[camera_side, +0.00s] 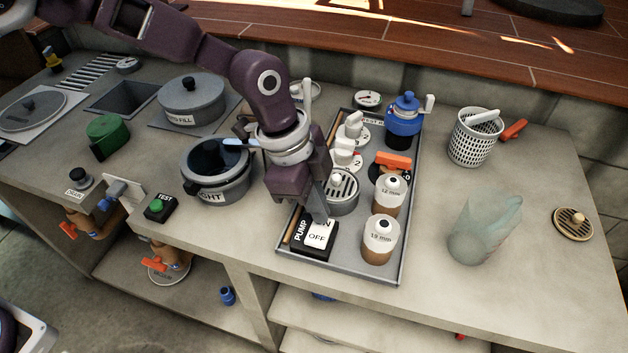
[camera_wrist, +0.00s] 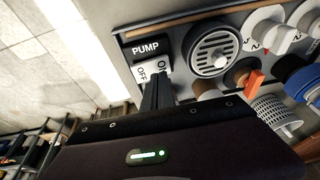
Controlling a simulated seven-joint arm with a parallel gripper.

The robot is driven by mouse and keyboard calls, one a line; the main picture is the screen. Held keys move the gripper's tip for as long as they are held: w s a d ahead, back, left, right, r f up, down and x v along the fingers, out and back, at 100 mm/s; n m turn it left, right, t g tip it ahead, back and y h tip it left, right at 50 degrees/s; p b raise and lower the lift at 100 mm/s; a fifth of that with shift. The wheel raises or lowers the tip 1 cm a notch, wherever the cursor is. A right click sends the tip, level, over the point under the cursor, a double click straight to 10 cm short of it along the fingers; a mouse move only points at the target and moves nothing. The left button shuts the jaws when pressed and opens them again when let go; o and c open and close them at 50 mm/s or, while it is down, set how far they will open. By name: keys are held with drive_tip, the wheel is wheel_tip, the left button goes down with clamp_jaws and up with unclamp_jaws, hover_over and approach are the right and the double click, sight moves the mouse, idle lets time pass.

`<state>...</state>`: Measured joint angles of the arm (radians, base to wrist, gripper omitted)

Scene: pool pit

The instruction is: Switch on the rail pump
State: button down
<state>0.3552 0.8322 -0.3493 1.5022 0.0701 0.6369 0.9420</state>
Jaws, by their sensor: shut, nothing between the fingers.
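The rail pump switch (camera_side: 318,236) is a black box marked PUMP with a white rocker marked ON and OFF, at the front left corner of the grey tray (camera_side: 402,262). The switch also shows in the wrist view (camera_wrist: 146,50). My gripper (camera_side: 319,216) is shut and empty, pointing down with its fingertips at the rocker, close to the ON end. In the wrist view the shut fingers (camera_wrist: 158,88) reach the rocker and cover part of it near ON. I cannot tell whether they press it or which way it is tilted.
The tray also holds a round grille (camera_side: 342,192), two brown bottles (camera_side: 380,240), an orange-handled valve (camera_side: 393,162), white knobs and a blue canister (camera_side: 404,122). A grey pot (camera_side: 216,172) stands left; a translucent bag-like container (camera_side: 484,232) and a white basket (camera_side: 474,140) stand right.

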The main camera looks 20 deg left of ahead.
wheel_tip(320, 180, up, 12)
drive_tip(key=w+a, duration=0.2)
drive_tip(key=shift+w+a+r, duration=0.15)
drive_tip(key=shift+w+a, duration=0.15)
drive_tip(key=shift+a, duration=0.1)
